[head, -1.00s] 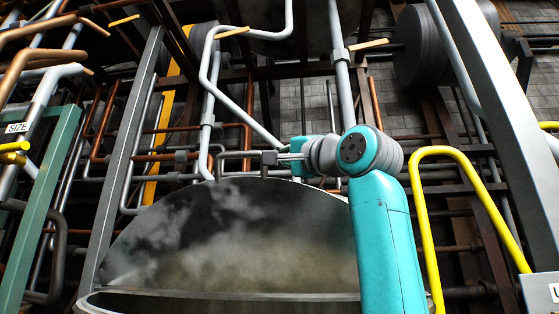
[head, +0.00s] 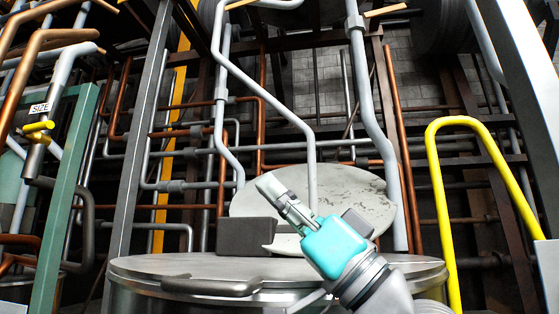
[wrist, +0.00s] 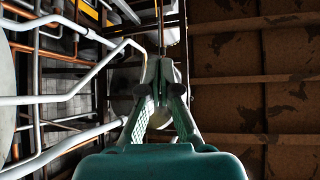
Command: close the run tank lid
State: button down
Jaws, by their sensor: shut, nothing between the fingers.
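The run tank (head: 150,292) stands low in the centre of the head view, with a shiny metal wall. Its round grey lid (head: 150,265) lies flat across the top, seen nearly edge-on. I cannot tell whether it is fully seated all round. A dark bar handle (head: 210,287) is at the lid's front edge. My gripper (head: 268,186) is above the lid, pointing up and left, apart from the handle. Its fingers are shut and empty; they also show converging in the wrist view (wrist: 160,72). My wrist and arm hide the right part of the lid.
A speckled grey disc (head: 360,190) stands tilted behind the lid, with a dark block (head: 247,237) beside it. A yellow rail (head: 440,200) rises at right. Grey posts (head: 140,130) and pipes crowd the left and back.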

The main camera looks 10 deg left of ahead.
jog(key=shift+s+f+n+g+y, duration=0.15)
jog(key=shift+s+f+n+g, duration=0.35)
jog(key=shift+f, duration=1.45)
jog(key=shift+s+f+n+g+y, duration=0.2)
jog(key=shift+f+n+g, duration=0.55)
jog(key=shift+f, duration=1.15)
jog(key=shift+s+f+n+g+y, duration=0.25)
jog(key=shift+f+n+g, duration=0.35)
jog(key=shift+f, duration=1.35)
jog(key=shift+f, duration=0.1)
